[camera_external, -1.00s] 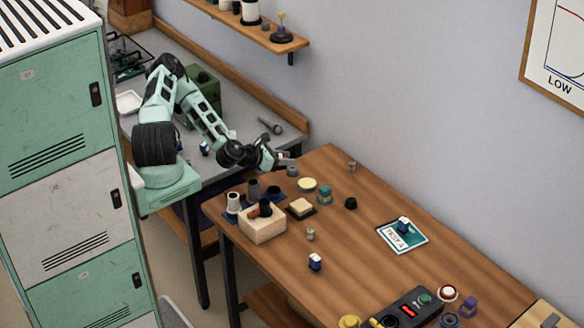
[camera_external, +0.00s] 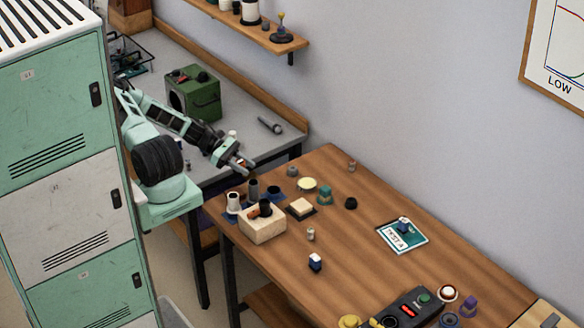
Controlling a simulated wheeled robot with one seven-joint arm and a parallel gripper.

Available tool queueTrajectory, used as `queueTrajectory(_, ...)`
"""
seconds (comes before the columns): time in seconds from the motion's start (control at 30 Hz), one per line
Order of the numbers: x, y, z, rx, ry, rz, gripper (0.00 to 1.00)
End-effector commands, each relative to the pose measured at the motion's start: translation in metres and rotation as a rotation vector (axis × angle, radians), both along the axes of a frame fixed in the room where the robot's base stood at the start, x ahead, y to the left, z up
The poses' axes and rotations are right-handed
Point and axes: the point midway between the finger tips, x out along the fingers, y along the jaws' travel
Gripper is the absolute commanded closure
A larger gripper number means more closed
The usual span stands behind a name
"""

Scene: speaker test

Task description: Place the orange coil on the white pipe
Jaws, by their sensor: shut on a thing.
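My gripper (camera_external: 244,166) is shut on a small orange-red piece (camera_external: 242,163), which looks like the orange coil. The fingers hide most of it. It is held in the air near the far left corner of the wooden table. A short white upright cylinder with a dark top, which looks like the white pipe (camera_external: 233,203), stands on a blue mat (camera_external: 228,215) at the table's left end. My gripper is apart from it, above and slightly to the right in the picture.
Dark cylinders (camera_external: 253,190) stand beside the white one. A light wooden box (camera_external: 262,229) with dark and orange-brown pieces is just in front. Small parts and a test card (camera_external: 402,236) lie farther right. A grey bench (camera_external: 245,143) with a green box (camera_external: 193,95) is behind.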

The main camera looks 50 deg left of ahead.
Motion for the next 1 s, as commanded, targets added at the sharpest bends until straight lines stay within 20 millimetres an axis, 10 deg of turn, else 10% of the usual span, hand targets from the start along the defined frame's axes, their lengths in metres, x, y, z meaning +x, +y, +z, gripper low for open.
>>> queueTrajectory(0.23,-0.057,-0.043,0.043,0.003,0.003,-0.128,0.93)
queueTrajectory(0.5,-0.077,-0.066,0.078,0.001,0.0,-0.146,0.93)
queueTrajectory(1.0,-0.078,-0.069,0.019,-0.002,0.0,-0.148,0.93)
